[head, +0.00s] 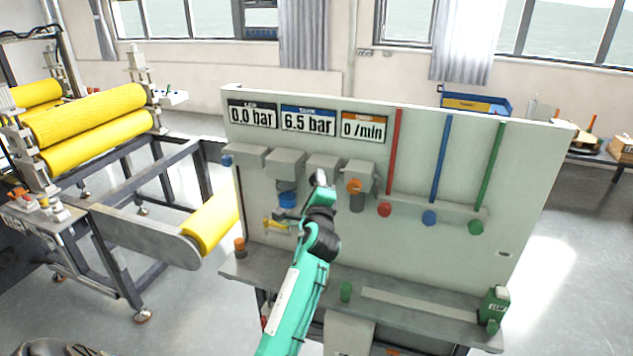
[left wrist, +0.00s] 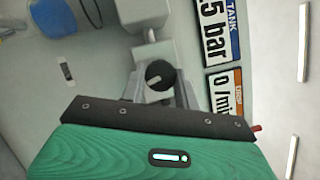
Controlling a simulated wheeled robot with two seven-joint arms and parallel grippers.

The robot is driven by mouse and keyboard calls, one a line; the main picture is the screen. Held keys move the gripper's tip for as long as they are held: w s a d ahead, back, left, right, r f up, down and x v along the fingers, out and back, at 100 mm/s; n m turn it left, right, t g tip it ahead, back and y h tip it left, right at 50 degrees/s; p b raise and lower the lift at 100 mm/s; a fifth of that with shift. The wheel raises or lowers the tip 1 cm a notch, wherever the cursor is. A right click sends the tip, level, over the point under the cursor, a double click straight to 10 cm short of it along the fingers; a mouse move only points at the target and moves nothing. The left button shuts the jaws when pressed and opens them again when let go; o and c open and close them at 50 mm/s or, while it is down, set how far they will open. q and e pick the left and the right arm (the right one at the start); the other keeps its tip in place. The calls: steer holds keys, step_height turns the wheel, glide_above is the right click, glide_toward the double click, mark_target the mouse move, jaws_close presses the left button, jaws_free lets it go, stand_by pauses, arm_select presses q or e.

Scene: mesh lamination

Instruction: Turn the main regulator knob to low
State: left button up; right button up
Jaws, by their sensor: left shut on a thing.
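A grey upright panel (head: 450,205) stands in front of me with a row of grey blocks on it. My left gripper (head: 320,180) is at the panel, in front of the block between the blue knob and the orange knob. In the left wrist view a round black knob (left wrist: 160,75) with a pale pointer mark sits between the fingers of my left gripper (left wrist: 162,92), which is shut on it. I take it for the main regulator knob; the head view hides it behind the gripper. The displays (head: 308,121) read 0.0 bar, 6.5 bar and 0 /min.
A blue knob (head: 287,199), an orange knob (head: 354,186) and a yellow lever (head: 276,225) are close to my gripper. Red, blue and green tubes (head: 438,160) stand right of it. A shelf (head: 400,300) juts out below. A machine with yellow rollers (head: 90,115) stands left.

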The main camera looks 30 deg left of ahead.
arm_select(q)
steer(key=n+g+h+p, duration=0.1)
steer(key=n+h+p, duration=0.2)
steer(key=n, duration=0.3)
steer(key=n+g+h+p, duration=0.1)
steer(key=n+h+p, duration=0.2)
steer(key=n, duration=0.4)
steer(key=n+g+h+p, duration=0.1)
steer(key=n+h+p, duration=0.1)
steer(key=n+p, duration=0.2)
steer(key=shift+s+a+r+n+h, duration=0.1)
steer(key=shift+a+r+n+h, duration=0.1)
steer(key=shift+n, duration=0.4)
steer(key=shift+s+a+r+n+h, duration=0.1)
steer(key=shift+a+r+n+h, duration=0.1)
steer(key=shift+n, duration=0.4)
steer(key=n+h, duration=0.2)
steer(key=n, duration=0.1)
steer(key=shift+a+f+t, duration=0.1)
steer(key=shift+f+t, duration=0.05)
steer(key=shift+t, duration=0.25)
steer(key=n+t+h+b, duration=0.1)
steer(key=n, duration=0.2)
steer(key=shift+f+h, duration=0.1)
steer(key=shift+h, duration=0.2)
steer(key=o, duration=1)
steer(key=shift+s+a, duration=0.1)
